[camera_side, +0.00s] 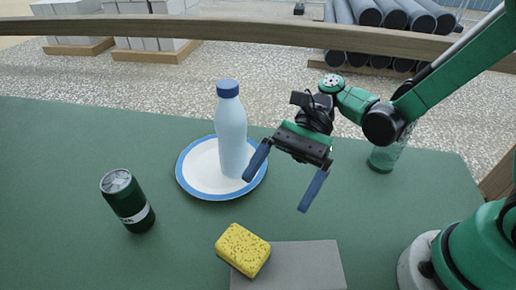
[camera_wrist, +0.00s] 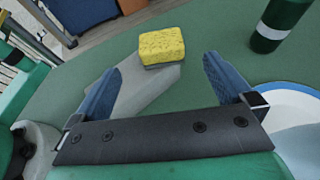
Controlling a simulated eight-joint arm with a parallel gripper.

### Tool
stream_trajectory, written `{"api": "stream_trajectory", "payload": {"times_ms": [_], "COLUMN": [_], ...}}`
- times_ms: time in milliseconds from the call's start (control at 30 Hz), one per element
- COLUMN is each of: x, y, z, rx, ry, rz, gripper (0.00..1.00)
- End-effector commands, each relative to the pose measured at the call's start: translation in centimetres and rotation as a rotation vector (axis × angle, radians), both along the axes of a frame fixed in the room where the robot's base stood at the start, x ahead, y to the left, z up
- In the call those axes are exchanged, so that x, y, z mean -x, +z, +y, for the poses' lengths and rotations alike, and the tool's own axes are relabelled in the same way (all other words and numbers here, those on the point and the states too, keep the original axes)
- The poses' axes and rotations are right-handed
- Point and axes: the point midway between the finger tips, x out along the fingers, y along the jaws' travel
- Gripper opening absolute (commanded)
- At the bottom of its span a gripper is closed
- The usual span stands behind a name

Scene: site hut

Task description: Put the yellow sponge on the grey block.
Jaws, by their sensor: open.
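The yellow sponge (camera_side: 243,250) is at the near edge of the table in the side view, at the far left corner of the grey block (camera_side: 297,265). It overlaps that corner and sticks out past it; the contact beneath it is hidden. The wrist view shows the sponge (camera_wrist: 162,45) at the far end of the block (camera_wrist: 135,93), seen beyond my fingers. My gripper (camera_side: 275,193) is open and empty, in the air above the table, farther back than the sponge and apart from it. The block's near part is cut off in the side view.
A white bottle (camera_side: 231,135) with a blue cap stands on a blue-rimmed plate (camera_side: 197,183) left of my gripper. A dark green can (camera_side: 128,203) stands at the left. A clear green glass (camera_side: 385,157) is behind my arm. The table's left front is clear.

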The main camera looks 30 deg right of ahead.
Motion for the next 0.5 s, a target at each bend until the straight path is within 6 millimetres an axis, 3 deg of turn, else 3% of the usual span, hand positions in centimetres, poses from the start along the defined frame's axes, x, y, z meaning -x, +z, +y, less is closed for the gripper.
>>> {"api": "stream_trajectory", "payload": {"times_ms": [100,333,500], "x": [-0.8,-1.5,-2.0], "y": [0.8,1.6,1.6], "z": [-1.9,-3.4,-4.0], "rx": [0.0,0.016,0.157], "ry": [-0.004,-0.008,-0.027], "rz": [0.0,-0.036,-0.312], "gripper": [1.0,1.0,1.0]}}
